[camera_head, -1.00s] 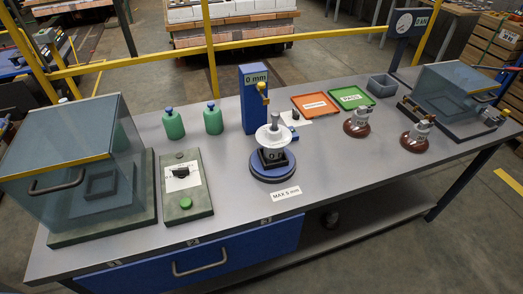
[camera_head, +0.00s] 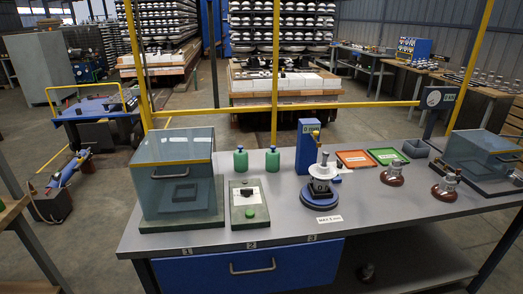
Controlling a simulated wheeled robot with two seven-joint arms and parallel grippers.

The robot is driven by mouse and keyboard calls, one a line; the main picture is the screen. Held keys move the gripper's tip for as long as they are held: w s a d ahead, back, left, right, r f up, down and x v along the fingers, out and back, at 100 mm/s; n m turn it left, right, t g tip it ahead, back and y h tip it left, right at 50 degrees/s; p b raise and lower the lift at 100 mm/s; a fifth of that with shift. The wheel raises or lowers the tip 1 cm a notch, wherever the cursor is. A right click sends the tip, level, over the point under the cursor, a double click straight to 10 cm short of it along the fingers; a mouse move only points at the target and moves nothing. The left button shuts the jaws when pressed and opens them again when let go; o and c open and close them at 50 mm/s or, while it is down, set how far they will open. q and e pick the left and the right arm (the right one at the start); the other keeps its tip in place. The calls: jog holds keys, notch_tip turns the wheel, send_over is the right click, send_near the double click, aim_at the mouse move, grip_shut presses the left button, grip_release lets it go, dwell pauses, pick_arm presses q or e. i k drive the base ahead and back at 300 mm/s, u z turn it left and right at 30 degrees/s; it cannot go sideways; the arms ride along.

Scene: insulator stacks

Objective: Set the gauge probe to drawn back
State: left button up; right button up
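The gauge is a blue upright post (camera_head: 308,146) on the workbench, with a small display at its top that is too small to read now. A yellow probe part (camera_head: 316,136) shows on its right side, near the top. In front of it, a white-topped insulator piece (camera_head: 322,172) stands on a round blue base (camera_head: 320,196). I cannot tell whether the probe touches the piece or is drawn back. Neither of my grippers is in view.
A glass-sided box (camera_head: 174,180) and a control plate with a green button (camera_head: 249,212) stand on the left. Green bottles (camera_head: 272,160), an orange tray (camera_head: 354,159), a green tray (camera_head: 388,156) and brown-based insulators (camera_head: 392,173) share the bench (camera_head: 290,222). A yellow rail (camera_head: 240,111) runs behind.

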aim_at(316, 133)
jog(key=u, duration=0.45)
jog(key=k, duration=0.2)
jog(key=z, duration=1.4)
jog(key=i, duration=0.75)
jog(key=z, duration=0.25)
